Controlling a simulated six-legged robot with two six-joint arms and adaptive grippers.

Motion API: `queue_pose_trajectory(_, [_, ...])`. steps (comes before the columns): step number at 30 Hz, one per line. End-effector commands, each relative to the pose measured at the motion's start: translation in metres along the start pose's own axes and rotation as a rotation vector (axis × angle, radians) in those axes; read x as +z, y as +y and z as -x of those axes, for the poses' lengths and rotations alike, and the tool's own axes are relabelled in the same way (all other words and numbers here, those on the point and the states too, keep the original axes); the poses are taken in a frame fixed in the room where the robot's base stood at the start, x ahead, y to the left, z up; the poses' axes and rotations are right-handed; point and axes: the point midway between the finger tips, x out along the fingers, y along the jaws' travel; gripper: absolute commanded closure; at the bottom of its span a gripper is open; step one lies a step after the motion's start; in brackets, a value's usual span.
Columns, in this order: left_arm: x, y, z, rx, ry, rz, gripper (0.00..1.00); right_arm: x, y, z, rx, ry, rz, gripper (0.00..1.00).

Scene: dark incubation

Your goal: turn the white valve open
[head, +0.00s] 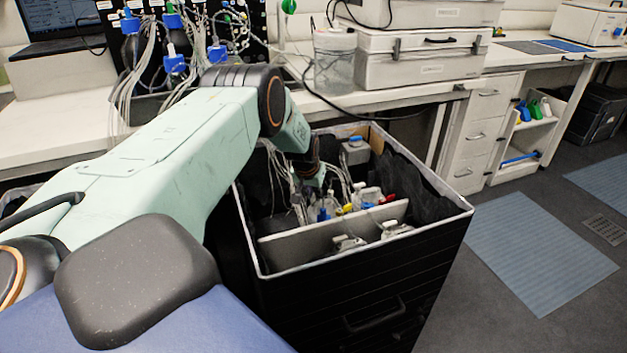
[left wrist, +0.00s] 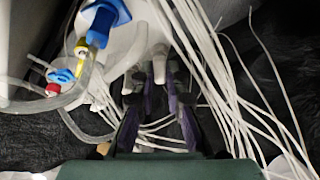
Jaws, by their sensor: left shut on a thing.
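My left gripper (head: 313,177) reaches down into the black crate (head: 352,268) from above. In the left wrist view its two dark fingers with purple pads (left wrist: 165,85) are close together around a white piece (left wrist: 159,66), which looks like the white valve. The fingers hide much of it, and I cannot tell how far it is turned. White tubes run around and behind the fingers. In the head view the arm and tubing hide the valve. My right gripper is not in view.
A blue fitting with a yellow collar (left wrist: 97,38) and a red-and-blue connector (left wrist: 58,80) lie left of the fingers. Bottles and a light divider (head: 300,243) are in the crate. The bench with white cases (head: 420,68) stands behind. Floor at right is open.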

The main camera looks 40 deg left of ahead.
Motion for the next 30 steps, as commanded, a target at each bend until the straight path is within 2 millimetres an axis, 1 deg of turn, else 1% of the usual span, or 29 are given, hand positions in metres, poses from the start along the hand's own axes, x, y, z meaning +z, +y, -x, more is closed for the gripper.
queue_pose_trajectory(1, [0.001, 0.001, 0.004, -0.018, -0.006, 0.032, 1.0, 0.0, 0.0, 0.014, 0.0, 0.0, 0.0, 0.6])
queue_pose_trajectory(3, [0.001, 0.001, 0.003, -0.041, -0.006, 0.087, 1.0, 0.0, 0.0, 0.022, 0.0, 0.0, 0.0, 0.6])
queue_pose_trajectory(7, [0.001, 0.002, 0.002, -0.083, -0.006, 0.19, 1.0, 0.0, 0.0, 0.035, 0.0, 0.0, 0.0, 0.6])
queue_pose_trajectory(11, [0.001, 0.002, 0.001, -0.126, -0.005, 0.293, 1.0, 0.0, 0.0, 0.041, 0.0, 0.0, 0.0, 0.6])
queue_pose_trajectory(16, [0.002, 0.002, -0.001, -0.178, -0.004, 0.422, 1.0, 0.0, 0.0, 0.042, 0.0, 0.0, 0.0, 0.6])
queue_pose_trajectory(21, [0.001, 0.003, -0.003, -0.225, -0.004, 0.538, 1.0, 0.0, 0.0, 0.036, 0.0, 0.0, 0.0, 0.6])
queue_pose_trajectory(30, [0.002, 0.002, -0.003, -0.28, -0.005, 0.674, 1.0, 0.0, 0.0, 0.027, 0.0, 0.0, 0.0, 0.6])
